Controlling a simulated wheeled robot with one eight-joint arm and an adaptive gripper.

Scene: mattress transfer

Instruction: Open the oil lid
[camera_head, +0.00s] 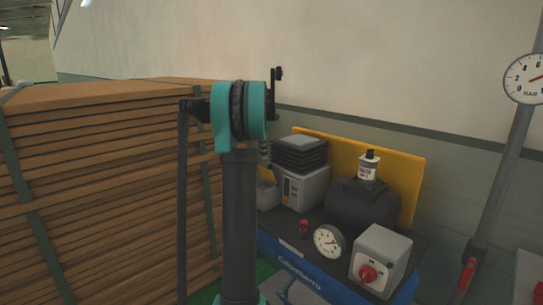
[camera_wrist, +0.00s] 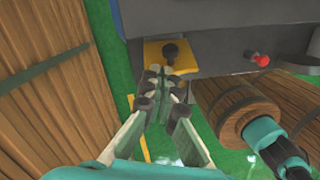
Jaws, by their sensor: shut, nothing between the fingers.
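A yellow plate (camera_wrist: 153,55) with a round black knob (camera_wrist: 170,52) shows at the top centre of the wrist view; this may be the oil lid, but I cannot tell for certain. My gripper (camera_wrist: 163,82) is shut and empty, its fingers pointing toward the plate and just below it in the picture. I cannot tell whether the fingertips touch it. In the head view, a white bottle (camera_head: 367,173) with a dark cap stands on the dark tank (camera_head: 358,208) of a blue machine (camera_head: 300,272). My arm blocks part of that view, and my gripper cannot be made out there.
A tall stack of wooden boards (camera_head: 100,190) stands at the left. The machine carries a gauge (camera_head: 328,241), a grey box (camera_head: 383,254) with a red knob, and a yellow back panel (camera_head: 405,180). A red knob (camera_wrist: 260,60) sits right of the plate. A pipe with a gauge (camera_head: 525,78) stands right.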

